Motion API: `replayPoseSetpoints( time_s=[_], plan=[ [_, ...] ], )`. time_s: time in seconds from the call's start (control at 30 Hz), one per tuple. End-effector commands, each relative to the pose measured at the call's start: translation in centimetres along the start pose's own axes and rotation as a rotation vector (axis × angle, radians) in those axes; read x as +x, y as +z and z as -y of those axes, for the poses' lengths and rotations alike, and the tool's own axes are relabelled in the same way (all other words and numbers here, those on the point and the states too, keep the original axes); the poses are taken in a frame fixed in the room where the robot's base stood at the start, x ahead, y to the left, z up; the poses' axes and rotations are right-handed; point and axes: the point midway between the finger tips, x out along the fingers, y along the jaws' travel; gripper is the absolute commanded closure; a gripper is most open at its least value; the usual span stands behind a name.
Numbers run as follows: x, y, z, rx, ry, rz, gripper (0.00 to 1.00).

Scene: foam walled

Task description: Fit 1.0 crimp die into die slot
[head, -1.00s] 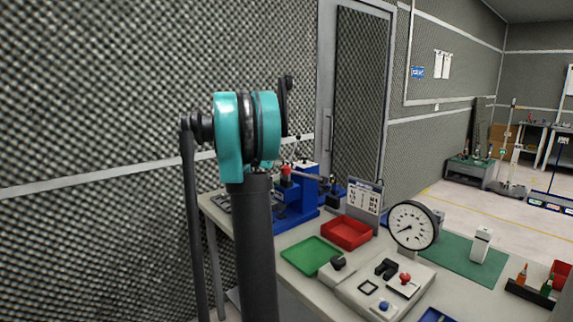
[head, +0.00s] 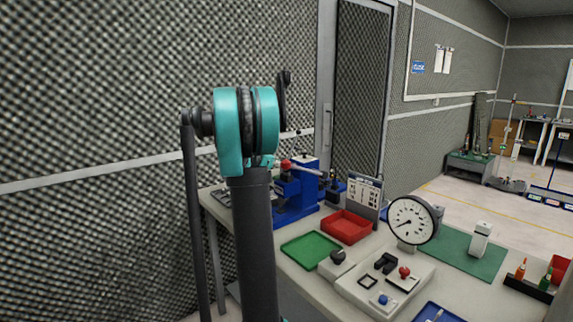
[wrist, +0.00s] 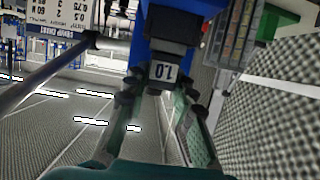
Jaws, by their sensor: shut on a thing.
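In the wrist view, my gripper (wrist: 162,104) is shut on the 1.0 crimp die (wrist: 164,72), a dark block with a white "1.0" label facing the camera. The die is at the blue crimp press (wrist: 172,20), against or just in front of a dark part of it. I cannot tell whether they touch or how far in the die sits. The die slot is hidden behind the die. In the head view, the blue press (head: 297,192) stands at the bench's far left, partly behind my arm. My gripper and the die do not show there.
A rod (wrist: 45,68) crosses the wrist view's left, near the press. A crimp chart (head: 366,194), a red tray (head: 346,227), a green tray (head: 310,250) and a dial gauge (head: 411,220) stand on the bench. A foam wall (head: 120,90) is close on the left.

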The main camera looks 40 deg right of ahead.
Motion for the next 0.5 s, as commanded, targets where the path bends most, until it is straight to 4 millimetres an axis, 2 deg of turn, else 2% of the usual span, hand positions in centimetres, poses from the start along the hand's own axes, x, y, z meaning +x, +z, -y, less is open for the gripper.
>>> replayPoseSetpoints(
  time_s=[0.17,0.2,0.37,0.5],
  plan=[
    [0.14,0.36,0.01,0.0,0.0,0.0,1.0],
    [0.12,0.32,0.01,0.0,0.0,0.0,0.71],
    [0.12,0.32,0.0,0.0,0.0,0.0,0.51],
    [0.12,0.32,0.0,0.0,0.0,0.0,0.51]
  ],
)
